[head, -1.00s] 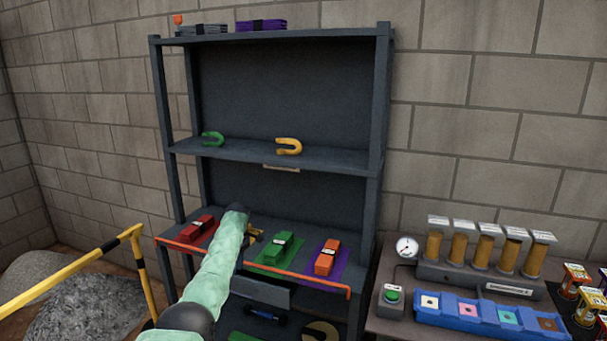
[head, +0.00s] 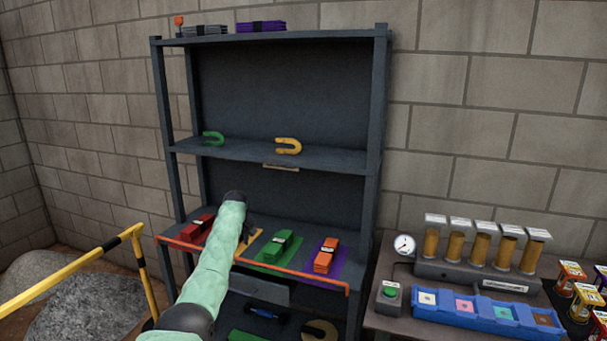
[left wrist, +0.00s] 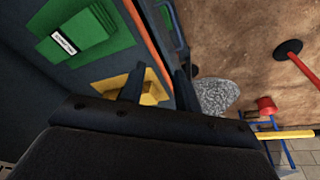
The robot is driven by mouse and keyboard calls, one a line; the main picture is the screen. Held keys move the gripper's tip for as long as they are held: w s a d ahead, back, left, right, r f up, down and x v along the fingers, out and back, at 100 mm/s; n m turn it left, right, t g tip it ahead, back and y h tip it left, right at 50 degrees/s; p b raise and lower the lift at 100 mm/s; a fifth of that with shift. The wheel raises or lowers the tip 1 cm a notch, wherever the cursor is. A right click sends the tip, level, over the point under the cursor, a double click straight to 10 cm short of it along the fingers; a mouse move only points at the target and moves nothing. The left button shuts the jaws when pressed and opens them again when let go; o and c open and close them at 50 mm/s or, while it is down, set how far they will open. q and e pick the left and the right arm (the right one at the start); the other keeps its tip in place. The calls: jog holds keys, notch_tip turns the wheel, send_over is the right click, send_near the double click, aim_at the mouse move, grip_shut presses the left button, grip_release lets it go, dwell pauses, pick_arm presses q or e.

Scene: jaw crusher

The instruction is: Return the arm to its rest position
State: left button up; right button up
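My left arm, in a pale green sleeve, reaches to the lower shelf board in the head view. My left gripper (head: 247,236) is dark and mostly hidden behind the arm, over the yellow mat (head: 250,247). In the left wrist view, the two fingers of my left gripper (left wrist: 159,88) are apart, with nothing seen held between them. A yellow block on the yellow mat (left wrist: 152,92) shows behind and beside one finger; whether the finger touches it I cannot tell. My right gripper is not in view.
Red (head: 197,228), green (head: 279,245) and orange (head: 326,256) blocks sit on mats behind the shelf's orange front rail (head: 320,287). The middle board (head: 250,156) is above. A yellow barrier (head: 95,258) stands left. A bench with a blue tray (head: 480,313) stands right.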

pick_arm(q)
jog(key=w+r+m+t, duration=0.5)
jog(key=r+t, duration=0.1)
jog(key=r, duration=0.4)
jog(key=s+d+f+m+g+h, duration=0.1)
jog(key=s+d+f+m, duration=0.15)
jog(key=s+f, duration=1.8)
jog(key=s+d+f+m, duration=0.1)
jog(key=s+d+f, duration=0.2)
jog(key=s+f, duration=1.75)
jog(key=s+f+g, duration=0.2)
jog(key=s+f, duration=0.7)
jog(key=s, duration=0.6)
jog(key=s+f+g, duration=0.2)
jog(key=s+f, duration=0.8)
jog(key=s, duration=0.5)
jog(key=s+f+g, duration=0.2)
jog(key=s+f, duration=0.7)
jog(key=s, duration=0.6)
jog(key=shift+s+a+f, duration=0.25)
jog(key=shift+s, duration=0.05)
jog(key=shift+m, duration=0.25)
